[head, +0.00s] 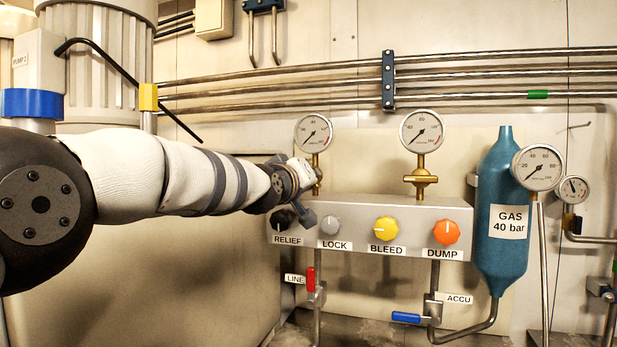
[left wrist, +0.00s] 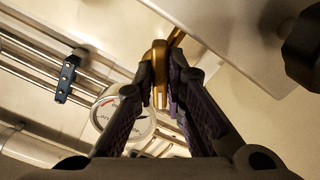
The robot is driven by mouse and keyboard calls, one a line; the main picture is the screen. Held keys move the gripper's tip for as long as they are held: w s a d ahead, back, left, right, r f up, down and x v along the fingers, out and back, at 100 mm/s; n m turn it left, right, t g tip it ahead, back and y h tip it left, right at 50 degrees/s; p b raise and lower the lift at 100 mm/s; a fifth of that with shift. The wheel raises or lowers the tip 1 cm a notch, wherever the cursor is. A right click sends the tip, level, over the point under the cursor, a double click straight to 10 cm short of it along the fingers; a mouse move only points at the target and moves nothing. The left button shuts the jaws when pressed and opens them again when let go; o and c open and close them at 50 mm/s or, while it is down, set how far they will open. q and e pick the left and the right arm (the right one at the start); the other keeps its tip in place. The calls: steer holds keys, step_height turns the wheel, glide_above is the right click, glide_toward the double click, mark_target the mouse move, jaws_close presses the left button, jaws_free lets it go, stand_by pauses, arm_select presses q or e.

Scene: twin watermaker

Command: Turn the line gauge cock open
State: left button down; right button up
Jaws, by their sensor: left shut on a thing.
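The left gauge (head: 314,132) stands on a brass stem (head: 315,160) above the left end of the grey valve panel (head: 345,213). My left gripper (head: 314,177) is at the cock on that stem and mostly covers it in the head view. In the left wrist view, the two fingers (left wrist: 161,85) are shut on the brass cock handle (left wrist: 160,72), one on each side. The gauge dial (left wrist: 125,117) shows behind the fingers there. The cock's angle is hard to tell. My right gripper is not in view.
The panel carries the RELIEF (head: 284,219), LOCK (head: 330,224), BLEED (head: 386,229) and DUMP (head: 446,232) knobs just below. A second gauge (head: 422,131) has a brass cock (head: 421,180) with its handle sideways. A blue gas bottle (head: 500,260) stands to the right.

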arm_select(q)
steer(key=m, duration=0.6)
steer(key=shift+r, duration=0.15)
steer(key=shift+m, duration=0.3)
stand_by(0.4)
steer(key=c, duration=1.6)
jaws_free()
steer(key=shift+c, duration=0.2)
steer(key=v, duration=1.2)
